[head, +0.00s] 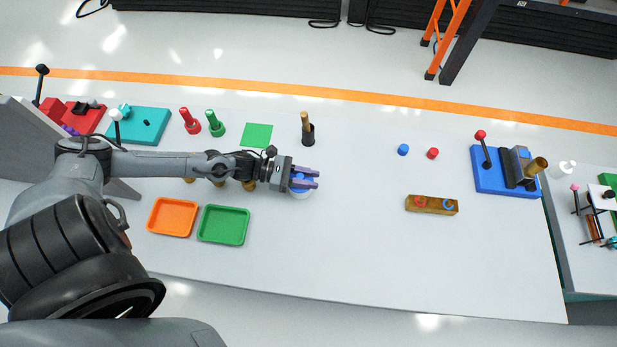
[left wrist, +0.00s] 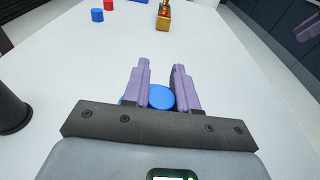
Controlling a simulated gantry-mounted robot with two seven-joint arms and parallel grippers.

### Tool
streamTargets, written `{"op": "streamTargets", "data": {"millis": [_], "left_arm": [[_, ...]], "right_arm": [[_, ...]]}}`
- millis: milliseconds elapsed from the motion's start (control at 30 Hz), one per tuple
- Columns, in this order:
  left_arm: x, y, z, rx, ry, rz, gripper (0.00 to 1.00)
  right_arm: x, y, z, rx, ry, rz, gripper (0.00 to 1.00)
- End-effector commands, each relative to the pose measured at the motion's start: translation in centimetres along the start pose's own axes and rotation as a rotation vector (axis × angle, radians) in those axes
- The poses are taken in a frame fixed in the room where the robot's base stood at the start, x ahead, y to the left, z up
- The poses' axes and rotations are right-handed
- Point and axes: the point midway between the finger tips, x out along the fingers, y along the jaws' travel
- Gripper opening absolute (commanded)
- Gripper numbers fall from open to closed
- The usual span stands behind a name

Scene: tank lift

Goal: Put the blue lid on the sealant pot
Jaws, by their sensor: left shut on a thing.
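My left gripper (head: 316,179) reaches in from the left over the middle of the table. It is shut on the round blue lid (head: 301,183). In the left wrist view the lid (left wrist: 160,97) sits between the two purple fingers (left wrist: 160,70).
A black holder with a brown handle (head: 308,134) stands behind the gripper. Orange (head: 151,229) and green (head: 202,237) trays lie front left. The table between is clear.

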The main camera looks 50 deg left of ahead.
Motion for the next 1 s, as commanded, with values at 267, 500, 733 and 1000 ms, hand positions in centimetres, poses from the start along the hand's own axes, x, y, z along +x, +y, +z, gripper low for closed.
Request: {"op": "streamTargets", "data": {"millis": [267,500,733,1000], "left_arm": [[0.02,0.03,-0.17,0.001,0.0,0.0,0.0],[0.14,0.02,-0.89,0.001,0.001,0.0,0.0],[0.13,0.01,-0.88,0.0,0.001,0.0,0.52],[0.13,0.01,-0.85,0.0,0.001,0.0,0.53]], "right_arm": [[0.01,-0.09,-0.03,0.004,0.001,-0.003,0.58],[0.71,-0.23,0.16,0.008,0.001,-0.006,0.58],[0.71,-0.24,0.16,0.009,0.001,-0.007,0.58],[0.68,-0.21,0.16,0.007,0.001,-0.006,0.58]]}}
